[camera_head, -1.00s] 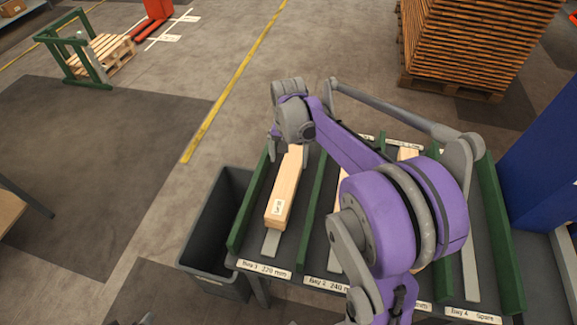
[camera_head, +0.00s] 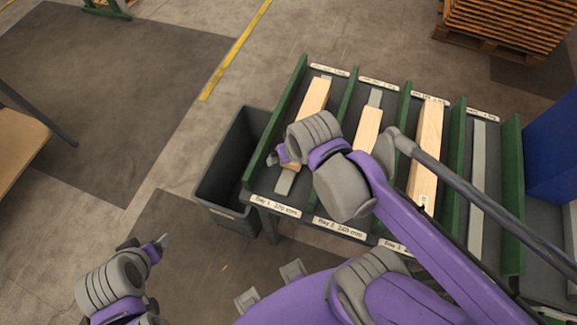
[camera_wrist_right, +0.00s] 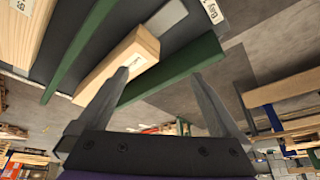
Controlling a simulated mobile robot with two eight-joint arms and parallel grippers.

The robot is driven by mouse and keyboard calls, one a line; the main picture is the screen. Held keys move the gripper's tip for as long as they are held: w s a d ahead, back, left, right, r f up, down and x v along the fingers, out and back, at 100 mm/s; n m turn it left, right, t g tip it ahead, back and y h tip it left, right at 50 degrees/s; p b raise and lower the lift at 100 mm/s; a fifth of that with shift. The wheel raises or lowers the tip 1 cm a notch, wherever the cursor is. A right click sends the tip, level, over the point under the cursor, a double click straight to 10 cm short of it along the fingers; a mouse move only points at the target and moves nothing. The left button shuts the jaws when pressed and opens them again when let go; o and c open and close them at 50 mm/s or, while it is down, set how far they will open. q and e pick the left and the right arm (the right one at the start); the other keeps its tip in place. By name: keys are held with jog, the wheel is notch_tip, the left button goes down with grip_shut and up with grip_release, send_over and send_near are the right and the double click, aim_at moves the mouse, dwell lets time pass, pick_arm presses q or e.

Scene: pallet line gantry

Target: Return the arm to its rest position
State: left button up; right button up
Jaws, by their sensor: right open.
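My right arm reaches over the sloping bay rack (camera_head: 383,92). Its gripper (camera_head: 276,158) is by the near end of the wooden block (camera_head: 314,97) in Bay 1, partly hidden by its own wrist. In the right wrist view the right gripper (camera_wrist_right: 160,76) has its two fingers wide apart with nothing between them. The block (camera_wrist_right: 112,66) lies beyond the fingertips, beside a green divider. My left gripper (camera_head: 163,241) is at the lower left over the floor, away from the rack; its finger gap is not clear.
Bay 2 (camera_head: 367,128) and the third bay (camera_head: 427,150) each hold a wooden block. The fourth bay shows only a grey strip (camera_head: 478,180). A dark bin (camera_head: 212,190) stands left of the rack. A blue cabinet (camera_head: 553,150) is at right. Floor at left is open.

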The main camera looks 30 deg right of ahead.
jog(key=shift+s+a+f+n+t, duration=0.5)
jog(key=shift+s+a+f+n, duration=0.4)
jog(key=shift+s, duration=0.35)
jog(key=shift+f, duration=0.15)
